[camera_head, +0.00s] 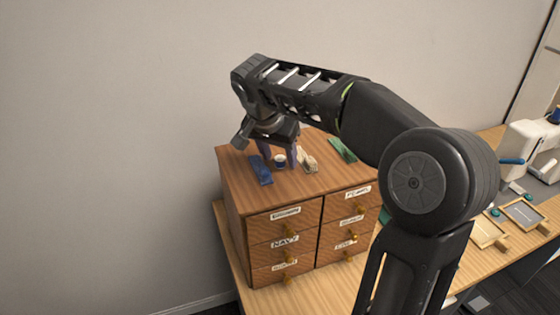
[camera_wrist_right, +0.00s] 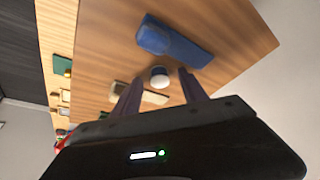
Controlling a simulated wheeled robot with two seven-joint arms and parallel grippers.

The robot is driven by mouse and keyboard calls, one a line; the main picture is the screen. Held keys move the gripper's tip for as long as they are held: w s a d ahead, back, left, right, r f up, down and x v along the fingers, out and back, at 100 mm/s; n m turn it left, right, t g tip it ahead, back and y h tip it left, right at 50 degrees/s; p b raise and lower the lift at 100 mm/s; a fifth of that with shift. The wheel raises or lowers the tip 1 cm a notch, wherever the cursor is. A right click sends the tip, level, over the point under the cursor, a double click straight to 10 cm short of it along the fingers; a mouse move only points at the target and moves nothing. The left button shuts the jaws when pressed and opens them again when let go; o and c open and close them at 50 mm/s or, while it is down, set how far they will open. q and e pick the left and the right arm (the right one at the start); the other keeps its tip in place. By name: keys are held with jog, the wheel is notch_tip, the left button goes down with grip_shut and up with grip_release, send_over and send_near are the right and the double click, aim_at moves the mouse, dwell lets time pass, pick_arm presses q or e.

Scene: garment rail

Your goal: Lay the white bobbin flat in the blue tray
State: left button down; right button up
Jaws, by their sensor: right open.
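The white bobbin (camera_head: 280,160) stands on top of the wooden drawer cabinet, with a darker blue band below its pale top. It also shows in the right wrist view (camera_wrist_right: 159,71) as a small white disc. My right gripper (camera_head: 278,158) points down over the cabinet top. Its fingers are open, one on each side of the bobbin; I cannot tell whether they touch it. In the right wrist view, the gripper's (camera_wrist_right: 160,81) fingertips flank the bobbin. A shallow tray (camera_head: 524,214) with a blue-grey inside lies on the table at far right. My left gripper is out of view.
The cabinet (camera_head: 232,192) has labelled drawers with knobs. A folded blue piece (camera_head: 261,170), a beige piece (camera_head: 307,160) and a green piece (camera_head: 343,150) lie close to the gripper. A beige tray (camera_head: 488,233) and a white sewing machine (camera_head: 526,140) are at right.

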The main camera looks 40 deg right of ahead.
jog(key=shift+c, duration=0.3)
grip_shut()
dwell(0.3)
